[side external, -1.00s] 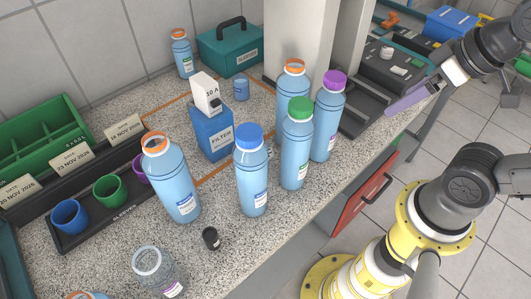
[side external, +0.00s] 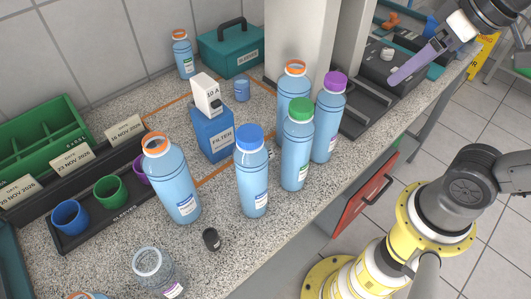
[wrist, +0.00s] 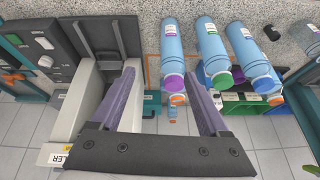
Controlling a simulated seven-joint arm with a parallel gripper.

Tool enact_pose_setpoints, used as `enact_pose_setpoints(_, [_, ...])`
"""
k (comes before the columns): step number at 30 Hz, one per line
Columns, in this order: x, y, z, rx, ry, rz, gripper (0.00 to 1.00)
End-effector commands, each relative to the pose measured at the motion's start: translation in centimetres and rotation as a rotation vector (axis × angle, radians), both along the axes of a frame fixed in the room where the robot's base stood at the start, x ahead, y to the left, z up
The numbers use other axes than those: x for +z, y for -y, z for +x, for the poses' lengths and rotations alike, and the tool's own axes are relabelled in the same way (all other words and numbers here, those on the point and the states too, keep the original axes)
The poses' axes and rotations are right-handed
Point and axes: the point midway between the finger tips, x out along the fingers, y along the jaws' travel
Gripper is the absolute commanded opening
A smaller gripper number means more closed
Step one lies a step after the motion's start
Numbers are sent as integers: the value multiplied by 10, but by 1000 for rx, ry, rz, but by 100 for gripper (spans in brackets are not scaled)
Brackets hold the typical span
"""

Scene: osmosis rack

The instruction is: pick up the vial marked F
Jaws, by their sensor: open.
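No vial with a readable F mark shows in either view. My gripper (side external: 396,76) is at the upper right in the side view, above the dark equipment and away from the bottles. In the wrist view its two purple fingers (wrist: 160,80) are spread apart with nothing held between them. A small dark cylinder (side external: 211,239) stands on the counter in front of the bottles; I cannot tell whether it is a vial. A dark object also shows on the counter in the wrist view (wrist: 271,33).
Tall blue bottles with purple (side external: 328,120), green (side external: 296,150), blue (side external: 252,180) and orange (side external: 172,180) collars crowd the counter. A pillar (side external: 300,40) rises behind.

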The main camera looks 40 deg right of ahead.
Motion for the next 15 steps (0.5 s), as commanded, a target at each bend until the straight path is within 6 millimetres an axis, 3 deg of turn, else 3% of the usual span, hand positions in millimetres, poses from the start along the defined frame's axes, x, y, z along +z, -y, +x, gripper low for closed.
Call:
enact_pose_setpoints(8, [22,-33,68,-245,-165,132,79])
enact_pose_setpoints(15, [20,-82,133,-523,-312,194,79])
